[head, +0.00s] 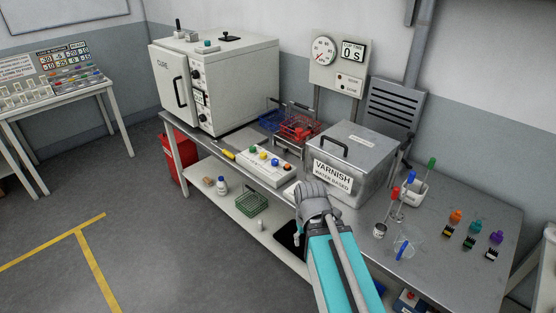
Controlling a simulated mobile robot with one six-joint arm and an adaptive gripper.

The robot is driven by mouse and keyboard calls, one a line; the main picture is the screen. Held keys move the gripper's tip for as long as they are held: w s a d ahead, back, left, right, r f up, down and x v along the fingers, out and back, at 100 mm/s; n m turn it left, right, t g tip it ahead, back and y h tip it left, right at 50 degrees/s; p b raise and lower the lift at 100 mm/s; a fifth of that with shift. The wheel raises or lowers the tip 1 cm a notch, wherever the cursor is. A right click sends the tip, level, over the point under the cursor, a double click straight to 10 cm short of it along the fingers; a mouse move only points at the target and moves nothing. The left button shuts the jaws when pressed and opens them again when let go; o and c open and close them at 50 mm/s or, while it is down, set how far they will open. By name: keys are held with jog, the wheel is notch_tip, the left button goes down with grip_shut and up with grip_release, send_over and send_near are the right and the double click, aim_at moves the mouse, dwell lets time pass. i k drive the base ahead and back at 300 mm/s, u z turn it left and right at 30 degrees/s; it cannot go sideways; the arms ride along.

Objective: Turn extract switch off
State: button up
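No switch with a readable extract label shows in the head view. A slatted grey vent (395,103) stands against the back wall behind the varnish box, with a small dark part (406,152) near its lower right that is too small to make out. A wall panel (338,70) left of the vent carries a round gauge, a cure time display reading 0 S and a small box (347,85) with a red spot and unreadable labels. My gripper (310,190) is over the front edge of the bench, in front of the varnish box and well short of the vent. Its fingers are largely hidden.
The metal varnish box (372,160) stands between my gripper and the vent. A white cure oven (225,85), wire baskets (298,125) and a white box with coloured knobs (264,164) are left. Pens, a glass dish (407,241) and small connectors (474,227) are right.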

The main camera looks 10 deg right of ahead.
aim_at(275, 162)
jog(key=z, duration=0.05)
jog(key=i, duration=0.85)
jog(key=u, duration=0.1)
